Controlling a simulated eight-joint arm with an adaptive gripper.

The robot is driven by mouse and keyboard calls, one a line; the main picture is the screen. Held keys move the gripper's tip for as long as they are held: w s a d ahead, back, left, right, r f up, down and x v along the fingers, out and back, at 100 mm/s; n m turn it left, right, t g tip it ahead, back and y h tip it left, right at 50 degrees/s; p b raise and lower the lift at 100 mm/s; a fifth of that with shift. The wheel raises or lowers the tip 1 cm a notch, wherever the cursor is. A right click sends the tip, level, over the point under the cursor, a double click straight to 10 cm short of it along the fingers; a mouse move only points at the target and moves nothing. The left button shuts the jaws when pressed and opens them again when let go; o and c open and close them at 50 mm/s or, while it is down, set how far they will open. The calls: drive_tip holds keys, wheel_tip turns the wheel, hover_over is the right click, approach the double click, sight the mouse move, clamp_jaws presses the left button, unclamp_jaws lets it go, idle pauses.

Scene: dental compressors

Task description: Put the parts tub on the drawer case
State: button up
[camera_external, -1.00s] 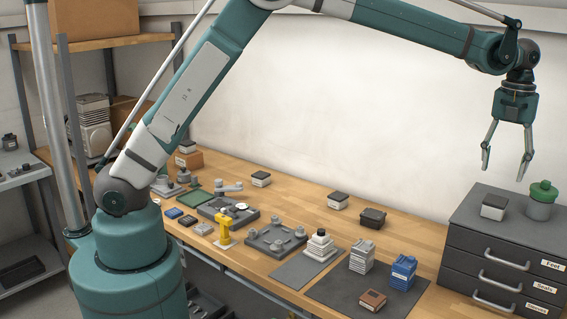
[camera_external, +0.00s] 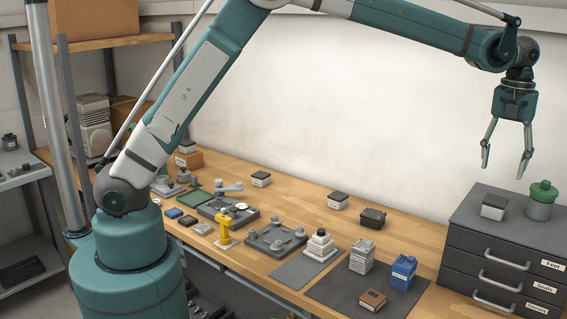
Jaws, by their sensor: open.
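The dark grey drawer case (camera_external: 468,220) stands at the right end of the bench, with labelled drawers and metal handles. A small white tub with a dark lid (camera_external: 494,206) sits upright on its top. Similar white tubs with dark lids stand on the bench, one near the back middle (camera_external: 338,201) and one farther left (camera_external: 261,179). A black tub (camera_external: 373,218) stands nearby. I cannot tell by label which is the parts tub. My gripper (camera_external: 506,165) is open and empty, pointing down above the drawer case, clear of the tub on top.
A grey-green jar with a green lid (camera_external: 541,200) stands on the case, right of the tub. Grey fixtures and a yellow part (camera_external: 224,231) lie farther left.

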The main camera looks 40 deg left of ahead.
drive_tip(key=w+a+r+n+t+h, duration=0.1)
drive_tip(key=a+r+n, duration=0.3)
drive_tip(key=a, duration=0.6)
drive_tip(key=w+a+r+n, duration=0.1)
drive_tip(key=a+r+n, duration=0.35)
drive_tip(key=a, duration=0.55)
drive_tip(key=s+a+r+n+t, duration=0.1)
drive_tip(key=s+a+r+n, duration=0.15)
drive_tip(key=a, duration=0.45)
drive_tip(key=s+a+r+n, duration=0.1)
drive_tip(key=a+n, duration=0.2)
drive_tip(key=a, duration=0.4)
drive_tip(key=s+a+r+n+t, duration=0.1)
drive_tip(key=s+a+n, duration=0.15)
drive_tip(key=a, duration=0.45)
drive_tip(key=s+a+f+n+t, duration=0.1)
drive_tip(key=s+a+n, duration=0.45)
drive_tip(key=a, duration=0.35)
drive_tip(key=s+a+f+n+t, duration=0.1)
drive_tip(key=s+a+n, duration=0.4)
drive_tip(key=a, duration=0.4)
drive_tip(key=s+a+f+n+t, duration=0.1)
drive_tip(key=s+a+f+n, duration=0.3)
drive_tip(key=s+a, duration=0.2)
drive_tip(key=s+a+f+n+t+y, duration=0.1)
drive_tip(key=s+a+f+n, duration=0.4)
drive_tip(key=s, duration=0.3)
drive_tip(key=shift+s+a, duration=0.35)
drive_tip(key=shift+a, duration=0.1)
